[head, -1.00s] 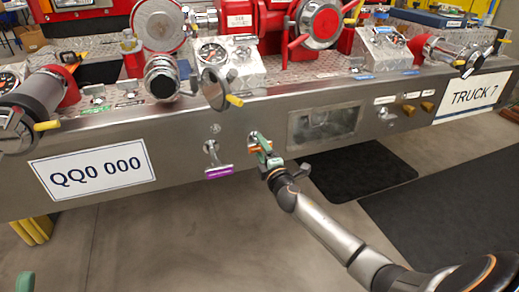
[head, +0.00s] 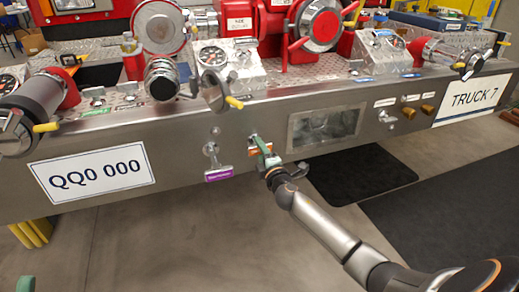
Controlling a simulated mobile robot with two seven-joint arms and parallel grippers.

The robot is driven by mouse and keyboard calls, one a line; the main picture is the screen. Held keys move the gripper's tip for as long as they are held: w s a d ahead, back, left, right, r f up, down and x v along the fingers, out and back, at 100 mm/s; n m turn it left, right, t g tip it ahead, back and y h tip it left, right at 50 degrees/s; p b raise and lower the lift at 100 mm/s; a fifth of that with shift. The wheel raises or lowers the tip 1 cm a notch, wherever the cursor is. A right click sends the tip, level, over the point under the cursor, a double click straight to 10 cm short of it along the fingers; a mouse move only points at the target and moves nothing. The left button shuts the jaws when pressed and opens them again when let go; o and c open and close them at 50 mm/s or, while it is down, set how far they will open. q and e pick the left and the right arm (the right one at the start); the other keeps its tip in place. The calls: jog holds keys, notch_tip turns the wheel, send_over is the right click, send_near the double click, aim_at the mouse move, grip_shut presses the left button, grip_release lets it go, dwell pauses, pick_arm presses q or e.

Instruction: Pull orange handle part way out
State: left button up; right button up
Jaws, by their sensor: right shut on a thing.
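The orange handle (head: 259,152) is on the front of the steel bumper (head: 110,138), right of the purple handle (head: 219,174). My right gripper (head: 265,154) has its green fingers at the orange handle and is shut on it. The fingers cover part of the handle, so how far it stands out from the bumper is hard to tell. A small green tip, likely of my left gripper (head: 25,283), shows at the bottom left edge, far from the handle. Its opening cannot be seen.
A recessed glass panel (head: 324,128) is just right of my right gripper. Pipes, gauges and valves crowd the bumper top. A QQ0 000 plate (head: 92,174) and a TRUCK 7 plate (head: 471,99) are on the front. The floor below is open, with dark mats (head: 360,176) at right.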

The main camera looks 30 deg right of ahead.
grip_shut()
dwell(0.7)
jog(key=v, duration=0.3)
jog(key=shift+s, duration=0.1)
jog(key=o, duration=0.9)
grip_release()
pick_arm(q)
jog(key=shift+s+a+r, duration=0.2)
jog(key=shift+s, duration=0.55)
jog(key=shift+r, duration=0.1)
